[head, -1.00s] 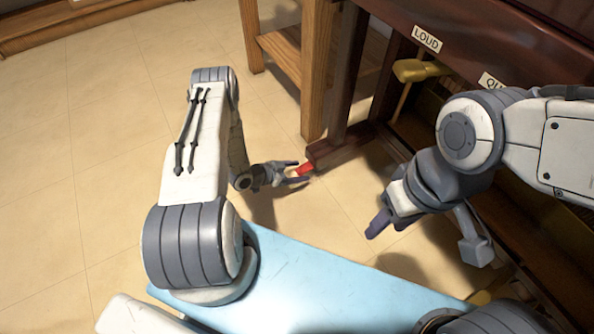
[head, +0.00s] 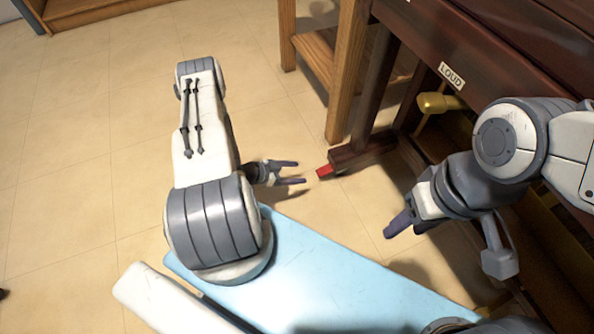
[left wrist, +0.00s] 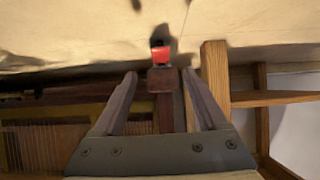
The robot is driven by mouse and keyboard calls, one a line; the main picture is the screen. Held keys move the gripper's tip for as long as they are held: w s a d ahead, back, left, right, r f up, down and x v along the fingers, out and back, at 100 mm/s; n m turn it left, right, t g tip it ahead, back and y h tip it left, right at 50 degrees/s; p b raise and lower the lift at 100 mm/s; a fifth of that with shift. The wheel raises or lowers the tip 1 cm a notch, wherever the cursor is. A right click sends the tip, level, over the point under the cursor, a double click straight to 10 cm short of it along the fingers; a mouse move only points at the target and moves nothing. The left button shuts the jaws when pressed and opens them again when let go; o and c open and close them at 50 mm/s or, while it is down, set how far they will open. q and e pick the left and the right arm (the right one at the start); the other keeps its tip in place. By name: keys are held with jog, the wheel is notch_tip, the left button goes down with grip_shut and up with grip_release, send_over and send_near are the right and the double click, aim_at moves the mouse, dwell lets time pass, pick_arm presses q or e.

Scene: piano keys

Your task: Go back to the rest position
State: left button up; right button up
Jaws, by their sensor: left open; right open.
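My left gripper (head: 290,173) is open and empty in the head view, low above the floor. It stands to the left of the red tip (head: 324,172) on the piano's dark wooden foot, with a small gap. In the left wrist view its two fingers (left wrist: 160,98) are spread, and the red block (left wrist: 162,58) shows beyond them, not held. My right gripper (head: 440,245) is open in front of the piano's lower part, its two fingers wide apart, with nothing visible between them.
The dark piano (head: 500,60) fills the upper right, with a "LOUD" label (head: 451,75) above a brass pedal (head: 440,102). A wooden bench or stand (head: 345,70) is beside it. My light blue base is below. The tiled floor (head: 80,150) at left is clear.

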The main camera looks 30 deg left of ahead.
pick_arm(q)
jog(key=shift+w, duration=0.1)
jog(key=w+d+r+g+y+p, duration=0.1)
jog(key=w+r+y+p, duration=0.15)
jog(key=r, duration=0.55)
jog(key=w+d+r+m+g+y+p, duration=0.1)
jog(key=w+d+r+g, duration=0.1)
jog(key=w+r, duration=0.35)
jog(key=w+d+r+g+y+p, duration=0.1)
jog(key=w+r+y+p, duration=0.1)
jog(key=r, duration=0.7)
jog(key=s+d+r+g+y+p, duration=0.1)
jog(key=s+d+r+p, duration=0.1)
jog(key=s+d+r, duration=0.4)
jog(key=s+d+r+n+p, duration=0.1)
jog(key=s+d+r, duration=0.15)
jog(key=r, duration=0.55)
jog(key=s+d+r+g+y+p, duration=0.1)
jog(key=s+d+r+p, duration=0.1)
jog(key=s+d+r, duration=0.45)
jog(key=s+d+r+g+h+p, duration=0.1)
jog(key=s+d+r+g+p, duration=0.1)
jog(key=s+r, duration=0.5)
jog(key=s+d+r+g+p, duration=0.15)
jog(key=s+r, duration=0.25)
jog(key=s, duration=0.5)
notch_tip(320, 180, up, 37)
jog(key=p, duration=3.7)
jog(key=shift+a+f, duration=0.15)
jog(key=shift+a, duration=0.1)
